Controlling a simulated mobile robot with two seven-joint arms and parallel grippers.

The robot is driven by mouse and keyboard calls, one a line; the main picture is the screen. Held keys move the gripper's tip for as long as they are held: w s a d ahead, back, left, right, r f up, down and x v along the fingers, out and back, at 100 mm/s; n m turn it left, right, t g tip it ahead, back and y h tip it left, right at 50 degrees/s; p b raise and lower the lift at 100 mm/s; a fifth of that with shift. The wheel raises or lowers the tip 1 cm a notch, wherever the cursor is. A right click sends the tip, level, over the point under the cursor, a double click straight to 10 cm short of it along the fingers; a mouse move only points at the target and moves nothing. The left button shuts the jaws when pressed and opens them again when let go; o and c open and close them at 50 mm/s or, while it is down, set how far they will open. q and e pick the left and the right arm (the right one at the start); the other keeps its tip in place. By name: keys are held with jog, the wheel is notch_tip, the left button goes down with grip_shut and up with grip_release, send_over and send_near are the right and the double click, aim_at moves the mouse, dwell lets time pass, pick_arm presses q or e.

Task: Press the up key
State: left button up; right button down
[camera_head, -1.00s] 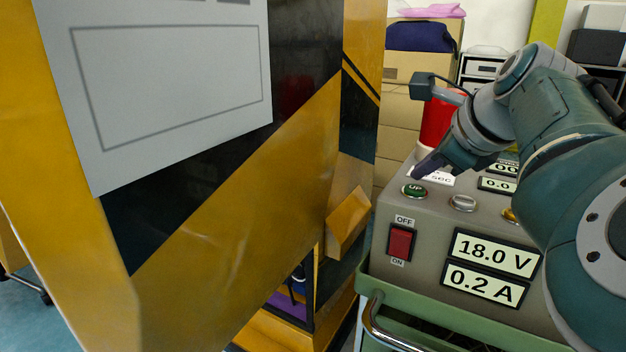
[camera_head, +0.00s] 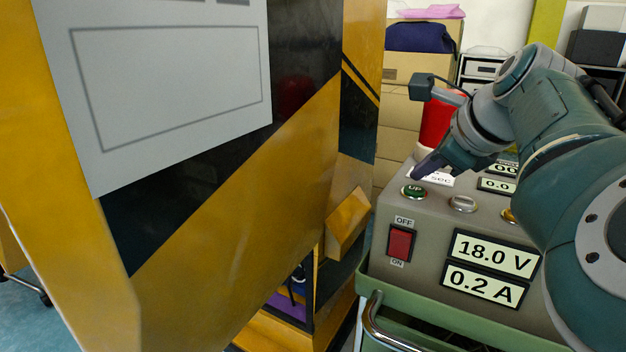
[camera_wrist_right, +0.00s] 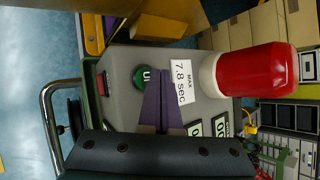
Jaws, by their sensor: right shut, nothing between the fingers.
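The green up key (camera_head: 413,191), marked "UP", sits on the top of the grey control box (camera_head: 384,262), near its left edge. It also shows in the right wrist view (camera_wrist_right: 141,77), just beyond my fingertips. My right gripper (camera_head: 416,174) is shut and empty, its tips close above and behind the key in the head view. In the right wrist view the two purple fingers (camera_wrist_right: 158,76) lie together, pointing just to the right of the key. I cannot tell whether they touch the box. My left gripper is not in view.
A grey button (camera_head: 462,203), a red OFF/ON switch (camera_head: 400,242) and lit displays are on the box. A red beacon (camera_wrist_right: 255,71) stands behind the gripper. The box rests on a green cart with a rail (camera_head: 374,322). A yellow-black panel (camera_head: 240,220) fills the left.

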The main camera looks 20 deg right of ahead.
dwell(0.7)
jog(key=shift+f, duration=0.1)
jog(key=shift+f, duration=0.25)
jog(key=shift+f, duration=0.25)
